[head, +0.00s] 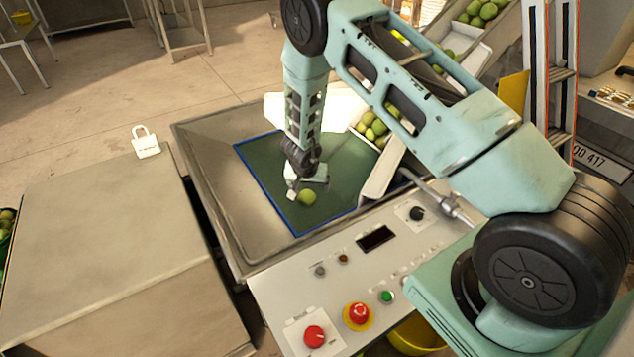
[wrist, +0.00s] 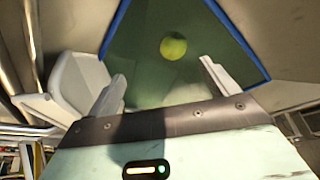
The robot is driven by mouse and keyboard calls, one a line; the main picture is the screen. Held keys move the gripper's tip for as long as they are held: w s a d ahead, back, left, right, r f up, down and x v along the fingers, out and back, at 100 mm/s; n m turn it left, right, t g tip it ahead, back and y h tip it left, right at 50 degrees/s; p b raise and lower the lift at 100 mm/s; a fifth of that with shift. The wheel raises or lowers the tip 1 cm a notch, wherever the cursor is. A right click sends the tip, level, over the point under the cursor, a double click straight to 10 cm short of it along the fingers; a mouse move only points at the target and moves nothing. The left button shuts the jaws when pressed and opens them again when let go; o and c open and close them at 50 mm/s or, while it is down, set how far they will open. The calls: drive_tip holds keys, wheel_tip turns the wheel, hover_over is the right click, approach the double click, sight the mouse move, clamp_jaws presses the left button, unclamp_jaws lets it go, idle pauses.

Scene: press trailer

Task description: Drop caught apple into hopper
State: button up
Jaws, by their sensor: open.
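A green apple (head: 307,197) rests on a dark green mat (head: 262,165) with a blue border, set in the metal table top. It also shows in the wrist view (wrist: 173,46), beyond the fingertips and between their lines. My gripper (head: 300,185) is just above the mat, close beside the apple. In the wrist view my gripper (wrist: 160,80) has its two pale fingers spread apart with nothing between them. Several green apples (head: 374,127) lie in a white chute behind my forearm, partly hidden. I cannot tell which part is the hopper.
A control panel with a red button (head: 358,314) lies in front of the mat. A white guide (head: 383,168) borders the mat on the right. A ladder (head: 562,80) stands at right.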

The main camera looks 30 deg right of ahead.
drive_tip(key=p+v, duration=0.4)
drive_tip(key=v, duration=1.2)
drive_tip(key=shift+a, duration=0.1)
